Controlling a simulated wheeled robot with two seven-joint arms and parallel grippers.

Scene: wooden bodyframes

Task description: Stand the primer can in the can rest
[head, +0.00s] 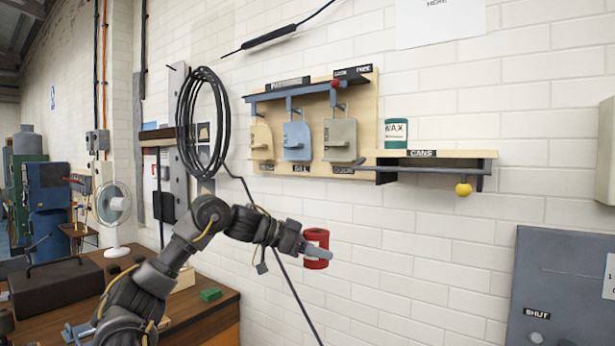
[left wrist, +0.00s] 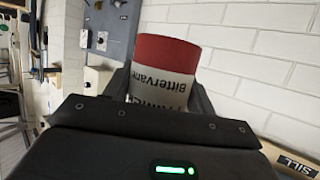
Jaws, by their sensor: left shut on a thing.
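The primer can (head: 317,239) is red with a pale label. My left gripper (head: 314,252) is shut on it and holds it in the air in front of the white brick wall, below the tool board. In the left wrist view the can (left wrist: 168,50) sits between the two fingers; its label reads "Bittervane" and larger lettering is partly hidden by the gripper. The can rest (head: 462,154), a wall shelf marked "CANS", is up and to the right of the gripper, apart from the can. My right gripper is not in view.
A green "WAX" can (head: 396,134) stands at the shelf's left end. A yellow ball (head: 463,189) hangs under its right end. The tool board (head: 320,90) carries hanging templates. A black cable coil (head: 203,125) hangs at left. A grey cabinet (head: 565,285) is at lower right.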

